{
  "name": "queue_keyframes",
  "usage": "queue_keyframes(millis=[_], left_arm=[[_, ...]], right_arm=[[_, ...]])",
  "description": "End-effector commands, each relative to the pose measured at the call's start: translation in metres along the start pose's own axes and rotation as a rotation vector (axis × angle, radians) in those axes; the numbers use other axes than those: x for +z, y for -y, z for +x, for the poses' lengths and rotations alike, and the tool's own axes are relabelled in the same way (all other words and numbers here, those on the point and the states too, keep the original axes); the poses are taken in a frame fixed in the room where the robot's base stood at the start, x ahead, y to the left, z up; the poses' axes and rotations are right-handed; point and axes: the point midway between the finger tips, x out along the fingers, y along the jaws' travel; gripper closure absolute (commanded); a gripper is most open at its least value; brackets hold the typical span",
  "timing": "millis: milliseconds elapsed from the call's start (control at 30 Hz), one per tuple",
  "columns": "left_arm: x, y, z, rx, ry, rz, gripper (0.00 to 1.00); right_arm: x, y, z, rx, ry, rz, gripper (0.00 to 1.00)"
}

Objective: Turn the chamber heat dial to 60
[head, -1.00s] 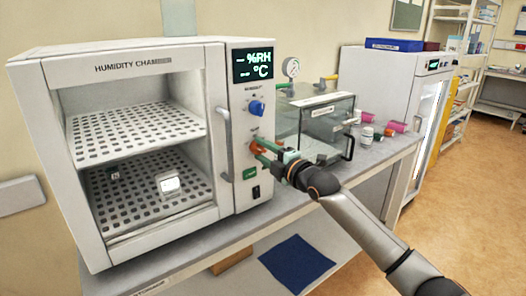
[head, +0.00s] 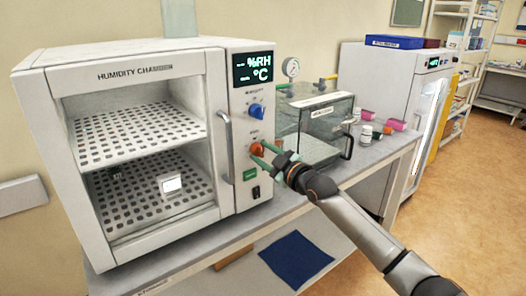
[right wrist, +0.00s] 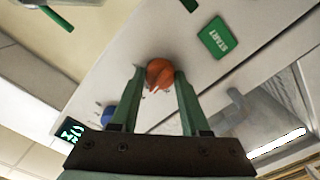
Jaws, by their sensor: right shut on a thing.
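The humidity chamber (head: 135,70) stands on the bench with a control panel on its right side. The orange dial (head: 257,149), the lower of two dials, sits between the blue dial and the green START button. My right gripper (head: 262,155) is at the panel, its green fingers on either side of the orange dial and shut on it. In the right wrist view the orange dial (right wrist: 160,73) lies between the two fingertips. The scale marks and the dial's pointer are too small to read. My left gripper is not in view.
The blue dial (head: 256,111) is just above, the START button (head: 250,174) just below. The door handle (head: 225,130) stands out left of the panel. A clear box (head: 318,135) with a gauge is close on the right.

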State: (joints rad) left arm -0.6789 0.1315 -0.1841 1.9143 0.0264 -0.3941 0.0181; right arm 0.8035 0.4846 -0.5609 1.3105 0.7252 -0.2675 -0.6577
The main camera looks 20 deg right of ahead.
Motion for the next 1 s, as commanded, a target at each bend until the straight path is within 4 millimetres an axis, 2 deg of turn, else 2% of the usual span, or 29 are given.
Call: queue_keyframes(millis=[1000], left_arm=[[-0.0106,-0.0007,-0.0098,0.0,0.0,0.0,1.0]], right_arm=[[0.0003,0.0006,0.0001,0.0,0.002,0.952,1.0]])
